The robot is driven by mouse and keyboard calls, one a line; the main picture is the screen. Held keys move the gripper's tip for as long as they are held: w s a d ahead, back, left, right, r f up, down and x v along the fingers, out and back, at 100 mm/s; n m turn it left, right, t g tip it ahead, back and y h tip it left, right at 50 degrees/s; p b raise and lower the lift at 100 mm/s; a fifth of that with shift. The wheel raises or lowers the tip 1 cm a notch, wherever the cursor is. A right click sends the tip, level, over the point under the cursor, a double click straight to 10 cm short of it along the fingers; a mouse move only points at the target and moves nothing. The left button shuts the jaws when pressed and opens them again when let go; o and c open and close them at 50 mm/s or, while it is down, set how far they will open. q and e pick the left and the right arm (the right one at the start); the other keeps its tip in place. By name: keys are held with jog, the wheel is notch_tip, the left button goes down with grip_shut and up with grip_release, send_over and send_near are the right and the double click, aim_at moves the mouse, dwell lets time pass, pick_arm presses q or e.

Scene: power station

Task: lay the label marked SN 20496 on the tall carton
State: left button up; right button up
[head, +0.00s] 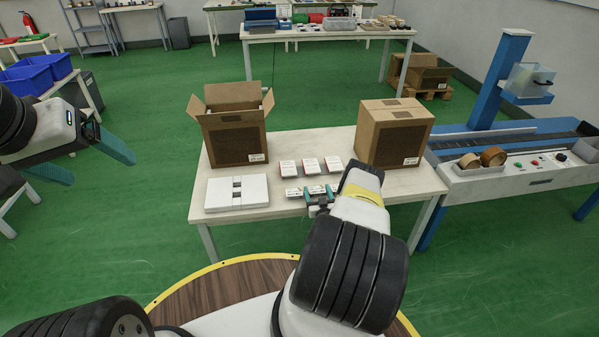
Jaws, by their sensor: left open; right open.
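Several small red-and-white labels lie in two rows mid-table, such as one in the back row (310,166); their print is too small to read, so I cannot tell which is SN 20496. A brown carton with raised flaps (237,145) stands at the table's left; a closed brown carton (394,140) stands at its right. I cannot tell for sure which is the tall carton. My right gripper (319,199) is open over the front row of labels, which its fingers and arm partly hide. My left gripper (102,170) is open and empty, left of the table.
A flat white box (237,192) lies at the front left of the table (272,205). A blue conveyor machine (510,150) with tape rolls stands close to the table's right. Green floor (150,230) is clear to the left.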

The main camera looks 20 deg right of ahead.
jog(key=c, duration=1.1)
jog(key=shift+o, duration=0.2)
jog(key=shift+r, duration=0.1)
